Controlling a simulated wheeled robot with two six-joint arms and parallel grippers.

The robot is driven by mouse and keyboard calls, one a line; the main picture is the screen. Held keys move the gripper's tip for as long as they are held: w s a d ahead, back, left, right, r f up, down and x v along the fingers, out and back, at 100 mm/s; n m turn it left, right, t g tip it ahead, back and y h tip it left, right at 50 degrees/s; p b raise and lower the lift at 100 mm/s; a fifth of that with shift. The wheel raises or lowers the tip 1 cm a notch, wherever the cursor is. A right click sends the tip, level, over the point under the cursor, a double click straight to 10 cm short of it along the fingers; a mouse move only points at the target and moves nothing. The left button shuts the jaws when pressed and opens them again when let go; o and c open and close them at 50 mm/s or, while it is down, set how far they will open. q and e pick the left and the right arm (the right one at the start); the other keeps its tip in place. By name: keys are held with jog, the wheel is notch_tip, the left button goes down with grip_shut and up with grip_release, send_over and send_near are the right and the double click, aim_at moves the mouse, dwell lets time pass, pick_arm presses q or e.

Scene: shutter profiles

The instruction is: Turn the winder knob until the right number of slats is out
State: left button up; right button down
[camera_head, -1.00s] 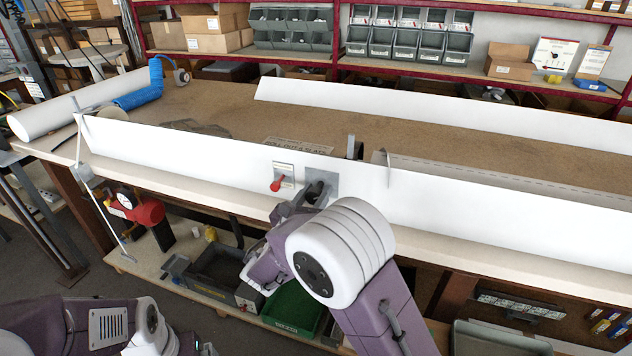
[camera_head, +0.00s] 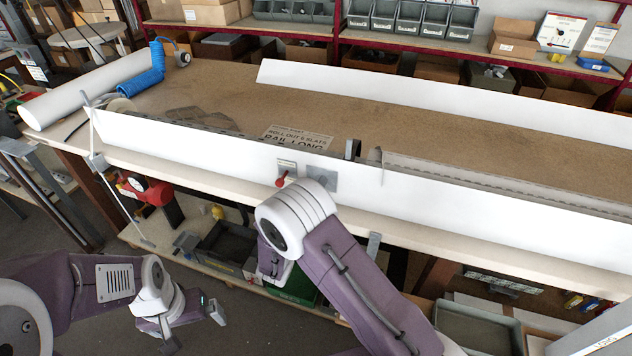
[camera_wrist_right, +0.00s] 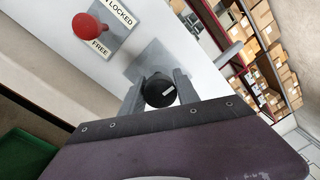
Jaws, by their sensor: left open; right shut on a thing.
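The black winder knob (camera_wrist_right: 159,91) sits on a grey plate (camera_wrist_right: 150,62) on the white front panel. My right gripper (camera_wrist_right: 160,88) is shut on the knob, one finger on each side. In the head view my right arm hides the knob, and only part of the grey plate (camera_head: 319,172) shows. A red lever (camera_head: 282,180) is left of the plate, beside a label reading LOCKED and FREE. Behind the panel at right, a pale slatted strip (camera_head: 480,178) lies along the bench; I cannot count its slats. My left gripper (camera_head: 194,328) is open and empty, low at left.
A printed card (camera_head: 297,139) about rolling out slats lies on the brown bench top (camera_head: 225,95); its number is hard to read. A white roll (camera_head: 90,88) and blue hose (camera_head: 145,82) lie at left. A red tool (camera_head: 147,188) hangs below the bench front.

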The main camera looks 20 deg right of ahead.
jog(key=shift+n+p, duration=0.5)
jog(key=shift+n, duration=0.2)
jog(key=shift+f, duration=0.1)
jog(key=c, duration=0.9)
grip_release()
jog(key=v, duration=0.9)
jog(key=shift+s, duration=0.1)
